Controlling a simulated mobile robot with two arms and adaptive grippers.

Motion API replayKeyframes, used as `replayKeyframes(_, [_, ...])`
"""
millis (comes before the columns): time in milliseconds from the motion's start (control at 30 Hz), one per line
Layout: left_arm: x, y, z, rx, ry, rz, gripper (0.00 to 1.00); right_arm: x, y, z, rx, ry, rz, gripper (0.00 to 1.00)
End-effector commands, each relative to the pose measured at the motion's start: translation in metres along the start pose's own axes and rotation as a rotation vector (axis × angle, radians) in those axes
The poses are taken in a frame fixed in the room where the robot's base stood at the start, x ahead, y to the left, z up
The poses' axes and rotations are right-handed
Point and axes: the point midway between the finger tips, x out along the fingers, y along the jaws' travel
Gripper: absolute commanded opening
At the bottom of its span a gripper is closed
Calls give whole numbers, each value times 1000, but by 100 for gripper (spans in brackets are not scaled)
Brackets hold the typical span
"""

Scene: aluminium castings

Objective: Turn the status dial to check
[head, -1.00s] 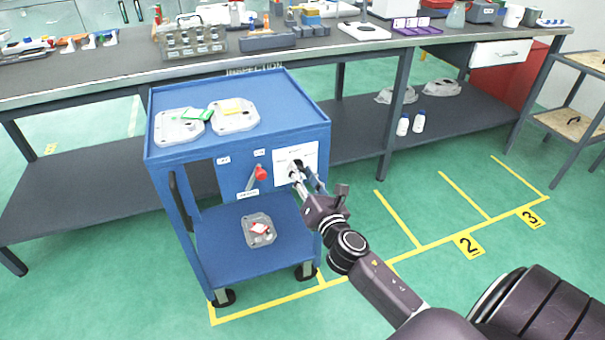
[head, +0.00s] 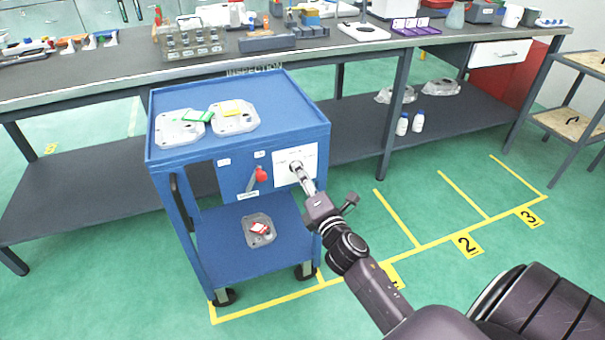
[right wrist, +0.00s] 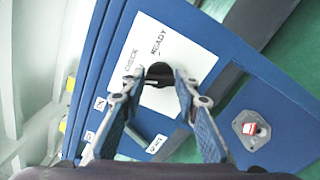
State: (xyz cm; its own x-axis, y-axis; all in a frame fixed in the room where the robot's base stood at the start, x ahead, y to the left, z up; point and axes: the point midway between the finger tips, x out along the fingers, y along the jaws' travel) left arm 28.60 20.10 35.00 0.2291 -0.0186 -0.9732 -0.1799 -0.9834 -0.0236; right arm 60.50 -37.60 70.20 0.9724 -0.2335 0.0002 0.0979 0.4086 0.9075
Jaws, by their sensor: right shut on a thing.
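The status dial (right wrist: 158,70) is a dark round knob on a white plate (head: 309,154) at the right of the blue cart's front panel. In the right wrist view the plate (right wrist: 185,40) carries the words CHECK and READY. My right gripper (head: 298,168) is at the dial, which it mostly hides in the head view. In the right wrist view its two fingers (right wrist: 159,80) stand on either side of the dial, shut on it. I cannot tell which word the dial points to. My left gripper is not in view.
The blue cart (head: 281,100) has a red-knobbed lever (head: 261,174) left of the plate. Castings with green and yellow tags lie on top; a red-tagged casting (head: 258,230) lies on the lower shelf. A long workbench (head: 120,70) stands behind.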

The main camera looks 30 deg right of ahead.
Motion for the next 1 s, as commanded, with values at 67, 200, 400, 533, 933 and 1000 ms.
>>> replayKeyframes(67, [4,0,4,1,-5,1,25,0,0,0,73,-1,-2,4])
replayKeyframes(200, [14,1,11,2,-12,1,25,0,-1,0,186,0,-3,4])
replayKeyframes(400, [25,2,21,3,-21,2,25,0,-1,0,314,-1,-2,4])
replayKeyframes(533, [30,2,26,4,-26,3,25,0,-2,0,372,0,-2,4])
replayKeyframes(933, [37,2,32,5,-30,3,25,0,-3,0,436,-1,-3,4])
replayKeyframes(1000, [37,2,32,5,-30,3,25,0,-3,-1,436,-1,-3,4])
